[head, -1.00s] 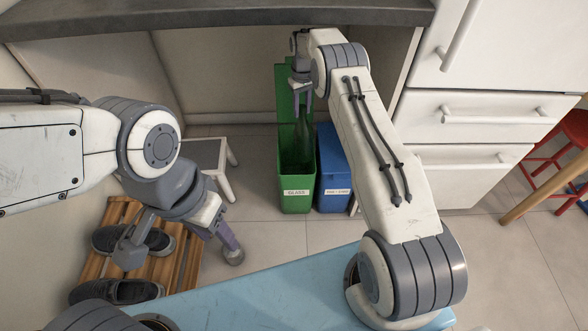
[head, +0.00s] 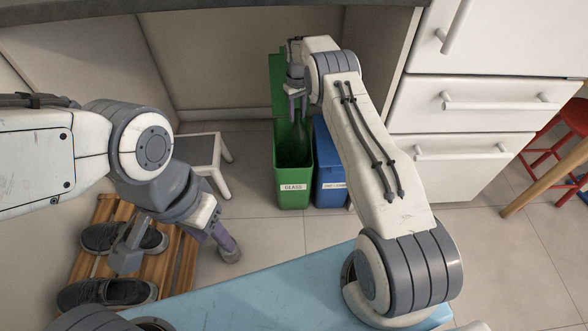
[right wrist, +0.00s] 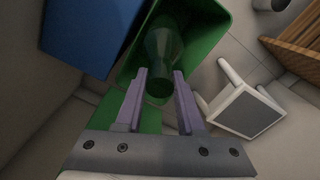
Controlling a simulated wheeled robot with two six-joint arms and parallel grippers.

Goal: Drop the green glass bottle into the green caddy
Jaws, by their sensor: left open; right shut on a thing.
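The green caddy (head: 293,199), labelled GLASS, stands on the floor under the counter with its lid up at the back. My right gripper (head: 297,105) is above the caddy's opening, shut on the green glass bottle (head: 298,140). The bottle hangs upright, its lower part inside the caddy. In the right wrist view the bottle (right wrist: 163,50) shows between the fingers (right wrist: 162,80), within the caddy's rim (right wrist: 215,20). My left gripper (head: 226,246) is open and empty at lower left, near the shoe rack; its fingertips partly overlap in the picture.
A blue caddy (head: 329,185) stands directly right of the green one. A white step stool (head: 203,150) is to the left. A wooden rack (head: 175,270) with dark shoes is at lower left. White drawers (head: 460,165) are at right. The counter edge (head: 220,5) runs above.

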